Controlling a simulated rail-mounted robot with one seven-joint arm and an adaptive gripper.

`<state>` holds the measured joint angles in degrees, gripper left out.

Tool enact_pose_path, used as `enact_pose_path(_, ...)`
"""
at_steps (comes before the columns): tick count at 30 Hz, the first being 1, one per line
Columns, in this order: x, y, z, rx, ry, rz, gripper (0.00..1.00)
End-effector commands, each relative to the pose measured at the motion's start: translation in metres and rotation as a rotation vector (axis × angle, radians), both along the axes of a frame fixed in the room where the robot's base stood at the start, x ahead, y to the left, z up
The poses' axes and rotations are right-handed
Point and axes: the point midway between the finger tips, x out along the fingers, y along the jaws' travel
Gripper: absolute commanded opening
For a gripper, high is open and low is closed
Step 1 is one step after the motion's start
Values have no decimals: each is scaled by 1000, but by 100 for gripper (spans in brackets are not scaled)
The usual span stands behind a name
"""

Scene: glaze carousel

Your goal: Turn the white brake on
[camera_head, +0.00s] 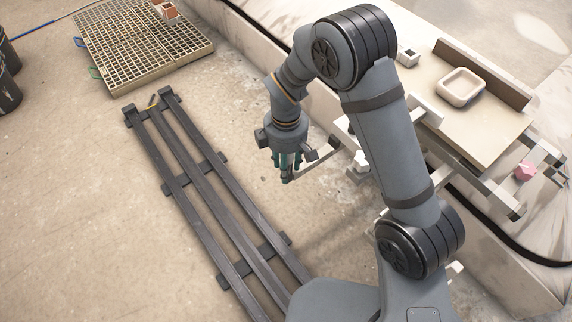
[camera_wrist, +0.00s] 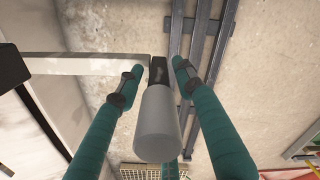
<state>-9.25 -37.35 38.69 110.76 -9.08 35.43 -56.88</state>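A small white knob (camera_head: 360,162), possibly the white brake, sits at the near edge of the carousel bench, to the right of my gripper (camera_head: 287,168). In the wrist view, my gripper (camera_wrist: 156,70) has its teal fingers spread. A grey cylindrical handle (camera_wrist: 158,125) stands between them, with gaps on both sides. A pale crank bar (camera_wrist: 90,65) runs left from the handle's dark end; it also shows in the head view (camera_head: 317,160). I cannot tell whether any finger touches the handle. I cannot make out the white knob in the wrist view.
The bench top (camera_head: 465,125) carries a cream square dish (camera_head: 461,87). A pink knob (camera_head: 525,170) sits at its right end. Dark rails (camera_head: 205,195) lie on the floor to the left. A grated platform (camera_head: 140,45) is at the back left.

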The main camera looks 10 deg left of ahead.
Motion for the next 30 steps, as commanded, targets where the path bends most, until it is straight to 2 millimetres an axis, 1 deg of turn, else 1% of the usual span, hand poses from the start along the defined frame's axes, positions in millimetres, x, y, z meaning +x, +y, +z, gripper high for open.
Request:
enact_pose_path(2, 0, 0, 0, 0, 0, 0, 30)
enact_pose_path(17, 0, 2, 0, 3, -3, 2, 1)
enact_pose_path(30, 1, 4, 1, 8, -7, 4, 0)
